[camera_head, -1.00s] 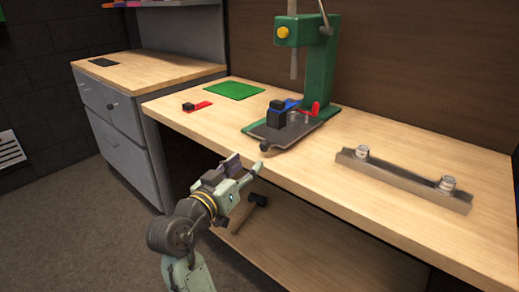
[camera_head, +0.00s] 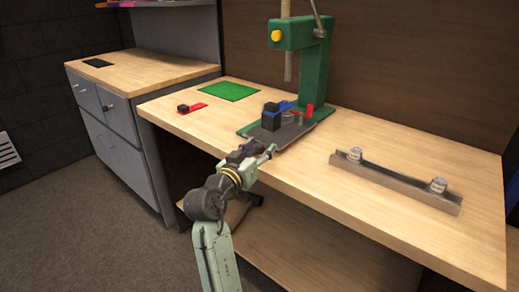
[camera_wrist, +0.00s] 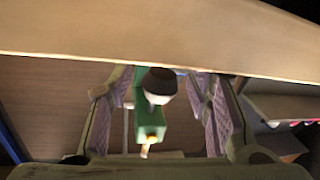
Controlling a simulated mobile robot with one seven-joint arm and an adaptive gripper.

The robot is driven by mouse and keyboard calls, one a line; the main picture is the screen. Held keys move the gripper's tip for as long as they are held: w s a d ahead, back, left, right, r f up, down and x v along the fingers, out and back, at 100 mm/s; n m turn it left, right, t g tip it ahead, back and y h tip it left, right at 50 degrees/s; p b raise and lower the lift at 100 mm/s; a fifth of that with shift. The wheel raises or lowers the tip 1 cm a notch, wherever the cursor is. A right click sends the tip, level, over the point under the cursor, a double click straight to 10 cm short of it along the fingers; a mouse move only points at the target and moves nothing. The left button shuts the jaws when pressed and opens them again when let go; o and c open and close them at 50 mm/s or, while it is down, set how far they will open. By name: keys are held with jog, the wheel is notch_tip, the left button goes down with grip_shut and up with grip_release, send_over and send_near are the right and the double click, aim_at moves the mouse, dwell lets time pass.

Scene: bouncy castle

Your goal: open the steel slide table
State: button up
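The steel slide table (camera_head: 290,136) is a dark grey plate at the foot of the green press (camera_head: 323,75), on the wooden workbench. A dark round knob with a pale part (camera_wrist: 160,82) shows in the wrist view; it appears to belong to the plate's front. My gripper (camera_head: 262,150) is at the front edge of the plate, just over the bench's near edge. In the wrist view my gripper (camera_wrist: 160,110) is open, with one finger on each side of the knob. I cannot tell if either finger touches it. In the head view my gripper hides the knob.
Black and blue parts (camera_head: 271,116) and a red part (camera_head: 309,111) are on or beside the plate. A steel rail (camera_head: 395,182) lies to the right. A green mat (camera_head: 229,91) and a small red-and-black item (camera_head: 190,107) lie to the left.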

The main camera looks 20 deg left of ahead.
grip_shut()
dwell(0.4)
